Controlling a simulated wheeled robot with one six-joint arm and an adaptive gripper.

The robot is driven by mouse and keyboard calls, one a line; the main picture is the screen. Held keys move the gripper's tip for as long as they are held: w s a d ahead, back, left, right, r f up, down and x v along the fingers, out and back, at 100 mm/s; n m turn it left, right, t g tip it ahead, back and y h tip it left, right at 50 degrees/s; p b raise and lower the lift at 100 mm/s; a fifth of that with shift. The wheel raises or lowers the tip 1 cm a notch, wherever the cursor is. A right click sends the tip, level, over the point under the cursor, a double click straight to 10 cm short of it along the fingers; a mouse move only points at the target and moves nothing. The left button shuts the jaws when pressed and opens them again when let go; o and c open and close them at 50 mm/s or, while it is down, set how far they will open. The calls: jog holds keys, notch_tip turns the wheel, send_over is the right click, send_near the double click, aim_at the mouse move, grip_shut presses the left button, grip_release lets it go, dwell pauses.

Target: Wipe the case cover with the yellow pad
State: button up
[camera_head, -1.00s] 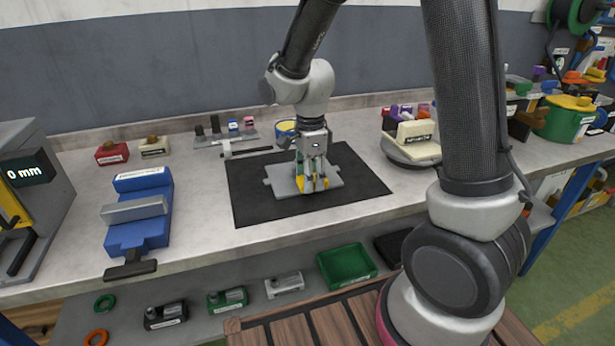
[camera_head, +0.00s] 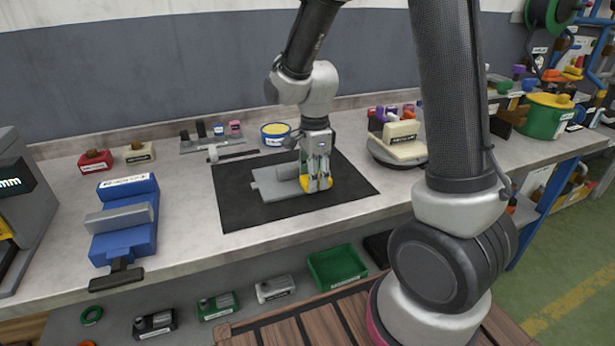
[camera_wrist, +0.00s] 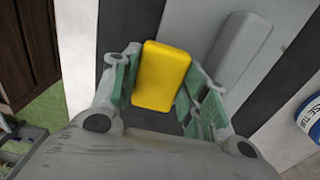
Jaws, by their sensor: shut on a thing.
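The case cover (camera_head: 270,189) is a light grey flat plate with a raised block on it, lying on a black mat (camera_head: 240,212). It also shows in the wrist view (camera_wrist: 190,28). My gripper (camera_head: 318,184) points down over the right part of the cover. It is shut on the yellow pad (camera_wrist: 162,76), which sits between the green-lined fingers in the wrist view. In the head view the pad (camera_head: 329,183) shows low at the fingertips, at the cover's right end. Whether the pad touches the cover is hard to tell.
A blue vise (camera_head: 124,232) stands left of the mat. A round tin with a yellow top (camera_head: 276,139) stands behind it. A loaded turntable (camera_head: 383,155) is at the right. Small labelled blocks and a tool rack (camera_head: 212,142) line the back.

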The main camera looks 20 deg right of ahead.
aim_at(295, 190)
jog(key=shift+d, duration=0.7)
jog(key=shift+a, duration=0.15)
jog(key=shift+a, duration=1.5)
jog(key=shift+a, duration=0.1)
jog(key=shift+a, duration=1.5)
jog(key=shift+r, duration=0.15)
